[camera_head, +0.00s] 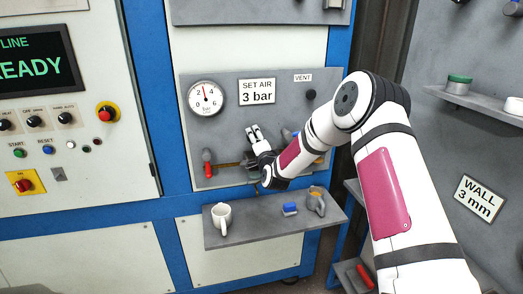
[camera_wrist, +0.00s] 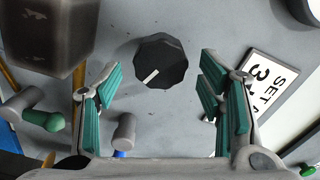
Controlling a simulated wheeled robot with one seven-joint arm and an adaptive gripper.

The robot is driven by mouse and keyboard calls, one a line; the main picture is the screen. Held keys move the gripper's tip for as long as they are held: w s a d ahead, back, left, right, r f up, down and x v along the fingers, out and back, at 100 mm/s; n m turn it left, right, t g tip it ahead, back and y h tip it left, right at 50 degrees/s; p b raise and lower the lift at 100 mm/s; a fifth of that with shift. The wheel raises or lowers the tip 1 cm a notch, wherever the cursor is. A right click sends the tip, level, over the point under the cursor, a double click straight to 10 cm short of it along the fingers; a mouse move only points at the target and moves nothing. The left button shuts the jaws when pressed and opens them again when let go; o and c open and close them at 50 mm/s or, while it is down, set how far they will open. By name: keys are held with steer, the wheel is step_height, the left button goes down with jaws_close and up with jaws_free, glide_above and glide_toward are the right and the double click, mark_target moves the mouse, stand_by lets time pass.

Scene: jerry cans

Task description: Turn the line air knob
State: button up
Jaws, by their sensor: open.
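A black faceted knob (camera_wrist: 160,62) with a white pointer mark is on the grey panel (camera_head: 235,130), ahead of my gripper in the wrist view. The pointer slants toward the lower left. My gripper (camera_wrist: 160,88) is open and empty, with teal-padded fingers left and right of the knob in the picture, apart from it. In the head view my gripper (camera_head: 253,133) is at the panel below the "SET AIR 3 bar" sign (camera_head: 257,92), and I cannot make out the knob there. A round gauge (camera_head: 206,98) is at the panel's upper left; its exact reading is too small to tell.
A red-handled valve (camera_head: 208,165) is left of my gripper. A dark block (camera_wrist: 46,32) and a green-tipped lever (camera_wrist: 45,120) show in the wrist view. A vent port (camera_head: 311,94) is at right.

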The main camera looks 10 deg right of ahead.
steer(key=s, duration=0.9)
steer(key=shift+r, duration=0.1)
steer(key=s+a+r+n+g, duration=0.3)
steer(key=s+r+n+g, duration=0.55)
steer(key=s+r, duration=0.6)
steer(key=s+d+n+g, duration=0.1)
steer(key=s+n+g, duration=0.1)
steer(key=s, duration=1.4)
steer(key=s+d+n+g, duration=0.1)
steer(key=s+n+g, duration=0.1)
steer(key=s, duration=1.4)
steer(key=shift+d+r+n, duration=0.25)
steer(key=shift+d+n, duration=0.05)
steer(key=shift+n, duration=0.45)
steer(key=shift+w, duration=0.15)
